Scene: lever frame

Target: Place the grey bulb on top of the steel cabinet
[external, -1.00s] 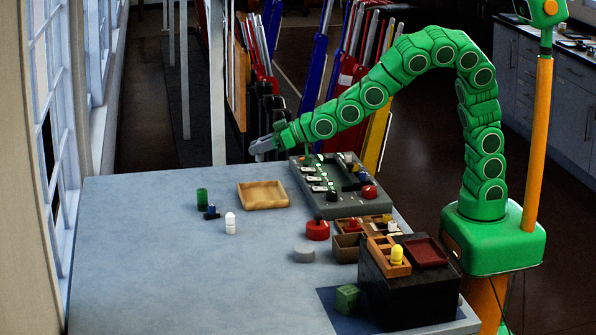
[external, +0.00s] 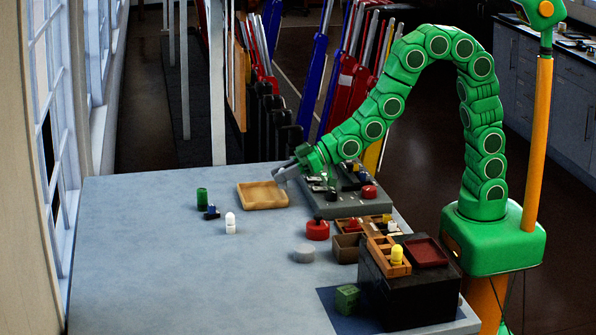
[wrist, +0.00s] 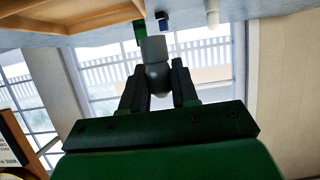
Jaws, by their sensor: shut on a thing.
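My gripper (external: 281,177) hangs over the back of the table, between the wooden tray and the grey lever panel. In the wrist view, my gripper (wrist: 157,85) is shut on the grey bulb (wrist: 153,50), which has a cylindrical part and a rounded end between the fingers. In the external view the bulb is hard to tell from the grey fingers. A dark box-shaped cabinet (external: 408,296), which looks like the steel cabinet, stands at the table's front right. Its top carries a red tray (external: 427,252) and a wooden rack (external: 380,246) with a yellow bulb (external: 397,254).
The lever panel (external: 345,207) lies under my arm. A wooden tray (external: 263,194), green cylinder (external: 202,198), white bulb (external: 231,223), red round part (external: 317,230), grey disc (external: 304,253) and green cube (external: 347,298) are on the table. The left front is clear.

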